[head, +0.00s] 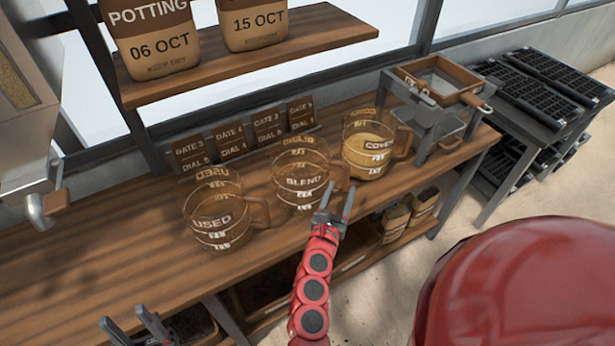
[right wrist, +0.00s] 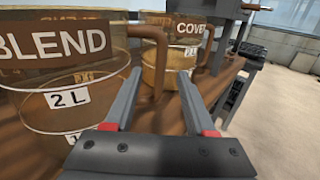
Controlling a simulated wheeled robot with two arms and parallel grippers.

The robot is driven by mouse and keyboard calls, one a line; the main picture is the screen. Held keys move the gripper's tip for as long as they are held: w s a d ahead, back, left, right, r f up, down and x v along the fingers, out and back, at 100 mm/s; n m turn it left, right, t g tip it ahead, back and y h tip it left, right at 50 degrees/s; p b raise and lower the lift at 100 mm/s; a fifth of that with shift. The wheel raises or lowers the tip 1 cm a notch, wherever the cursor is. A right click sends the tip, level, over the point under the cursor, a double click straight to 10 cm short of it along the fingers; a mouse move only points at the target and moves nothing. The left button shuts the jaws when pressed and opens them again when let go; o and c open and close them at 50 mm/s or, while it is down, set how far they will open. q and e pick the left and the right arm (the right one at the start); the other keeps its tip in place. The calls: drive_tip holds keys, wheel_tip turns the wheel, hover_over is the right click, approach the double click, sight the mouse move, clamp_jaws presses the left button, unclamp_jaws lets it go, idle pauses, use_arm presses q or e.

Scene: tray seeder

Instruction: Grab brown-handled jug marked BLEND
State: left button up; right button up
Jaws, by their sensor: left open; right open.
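The jug marked BLEND (head: 301,193) is clear, with brown bands, and stands upright on the wooden bench, looking empty. Its brown handle (head: 340,174) points right. The jug fills the left of the right wrist view (right wrist: 60,75), with its handle (right wrist: 157,60) ahead of my fingers. My right gripper (head: 335,200) is open and empty just in front of the handle; it also shows in the right wrist view (right wrist: 160,78). The handle's lower part appears between the fingertips; I cannot tell whether they touch. My left gripper (head: 137,330) is open and empty at the lower left, away from the jugs.
A USED jug (head: 212,222) stands left of BLEND, and a COVER jug (head: 368,158) with pale material stands right. Small dial cards (head: 230,140) stand behind. A metal stand (head: 435,120) with a wooden sieve is at the bench's right end. A shelf with sacks hangs above.

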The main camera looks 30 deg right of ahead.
sight(346, 178)
drive_tip(key=p+x, duration=0.1)
drive_tip(key=x, duration=0.3)
drive_tip(key=shift+w+d+r, duration=0.1)
drive_tip(key=shift+w+d, duration=0.05)
drive_tip(key=p+x, duration=0.1)
drive_tip(key=x, duration=0.4)
drive_tip(key=shift+c, duration=0.6)
clamp_jaws()
idle(0.5)
